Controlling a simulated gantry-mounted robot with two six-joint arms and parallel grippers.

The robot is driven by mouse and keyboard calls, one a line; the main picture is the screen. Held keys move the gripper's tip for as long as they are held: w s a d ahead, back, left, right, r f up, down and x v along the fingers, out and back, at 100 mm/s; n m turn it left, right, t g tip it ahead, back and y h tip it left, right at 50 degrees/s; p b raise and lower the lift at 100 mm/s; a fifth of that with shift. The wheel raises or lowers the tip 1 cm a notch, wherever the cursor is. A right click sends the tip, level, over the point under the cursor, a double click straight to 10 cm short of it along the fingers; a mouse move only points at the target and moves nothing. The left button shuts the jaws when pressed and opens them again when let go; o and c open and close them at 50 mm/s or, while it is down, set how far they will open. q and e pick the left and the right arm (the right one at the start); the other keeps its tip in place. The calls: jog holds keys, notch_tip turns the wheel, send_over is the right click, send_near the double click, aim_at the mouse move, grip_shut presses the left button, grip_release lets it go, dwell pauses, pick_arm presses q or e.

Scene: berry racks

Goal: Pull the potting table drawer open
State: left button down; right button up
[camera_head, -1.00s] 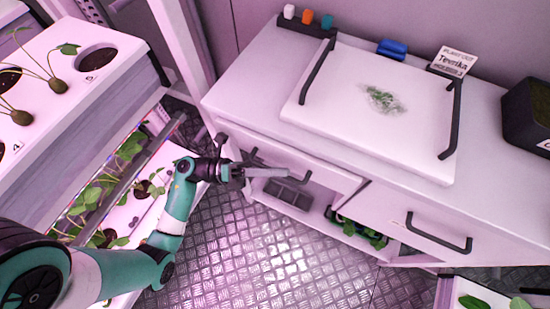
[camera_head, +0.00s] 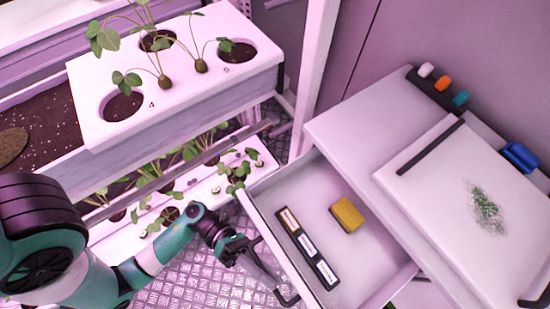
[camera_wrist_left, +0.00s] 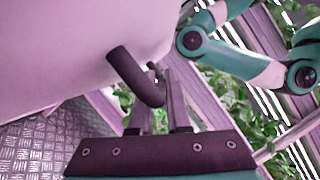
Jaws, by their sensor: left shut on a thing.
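The potting table (camera_head: 335,125) stands at the right in the head view. Its drawer (camera_head: 300,190) is pulled well out, and its inside shows. In it lie a yellow block (camera_head: 348,214) and a dark strip with pale labels (camera_head: 307,247). My left gripper (camera_head: 280,286) is at the drawer front, shut on the dark drawer handle (camera_head: 290,300). In the left wrist view the gripper's fingers (camera_wrist_left: 157,98) sit around the dark handle bar (camera_wrist_left: 132,72), against the pale drawer front. My right gripper is in neither view.
On the tabletop are a white board with dark handles (camera_head: 430,150), a blue item (camera_head: 520,156) and a dark holder with small coloured pieces (camera_head: 440,92). Planted racks (camera_head: 190,100) stand to the left. Metal floor (camera_head: 195,270) lies between.

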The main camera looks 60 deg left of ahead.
pick_arm(q)
jog(key=shift+s, duration=0.4)
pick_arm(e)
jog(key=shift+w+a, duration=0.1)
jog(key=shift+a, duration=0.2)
pick_arm(q)
jog(key=c, duration=0.9)
grip_release()
jog(key=shift+f, duration=0.1)
